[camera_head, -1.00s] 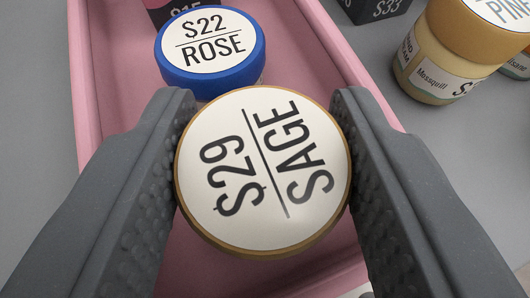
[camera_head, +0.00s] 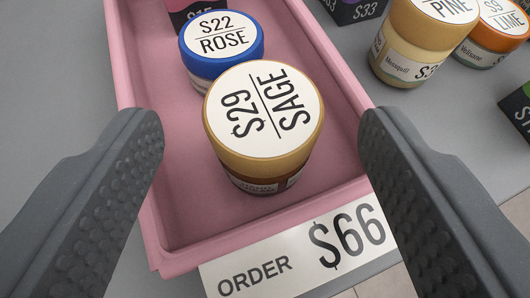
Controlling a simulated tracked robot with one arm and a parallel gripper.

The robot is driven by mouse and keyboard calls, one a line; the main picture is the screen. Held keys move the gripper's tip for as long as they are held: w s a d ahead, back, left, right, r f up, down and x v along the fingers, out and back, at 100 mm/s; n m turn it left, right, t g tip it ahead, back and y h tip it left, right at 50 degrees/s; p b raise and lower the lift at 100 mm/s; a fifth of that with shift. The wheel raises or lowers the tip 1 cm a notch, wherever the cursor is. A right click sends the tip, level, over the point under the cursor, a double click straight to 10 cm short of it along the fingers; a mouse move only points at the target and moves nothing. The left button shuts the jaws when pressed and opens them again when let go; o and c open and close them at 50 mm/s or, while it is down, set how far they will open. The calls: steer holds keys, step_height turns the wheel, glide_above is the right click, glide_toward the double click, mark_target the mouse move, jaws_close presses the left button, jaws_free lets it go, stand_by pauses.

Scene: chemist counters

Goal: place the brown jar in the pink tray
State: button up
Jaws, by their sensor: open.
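The brown jar (camera_head: 262,182) has a gold-rimmed lid (camera_head: 262,110) marked "$29 SAGE". It stands upright inside the pink tray (camera_head: 168,238), towards its near end. My gripper (camera_head: 260,150) is wide open, with one finger on each side of the tray and a clear gap between each finger and the jar. The jar's lower front shows; its back side is hidden.
A blue-lidded "$22 ROSE" jar (camera_head: 221,45) stands behind the brown jar in the tray, with a dark box (camera_head: 184,16) beyond. Tan "PINE" (camera_head: 402,55) and orange "LIME" (camera_head: 492,38) jars stand right of the tray. An "ORDER $66" card (camera_head: 300,262) is in front.

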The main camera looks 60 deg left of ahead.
steer(key=p+v, duration=0.2)
steer(key=v, duration=0.6)
steer(key=shift+d+r, duration=0.1)
steer(key=shift+w+r, duration=0.1)
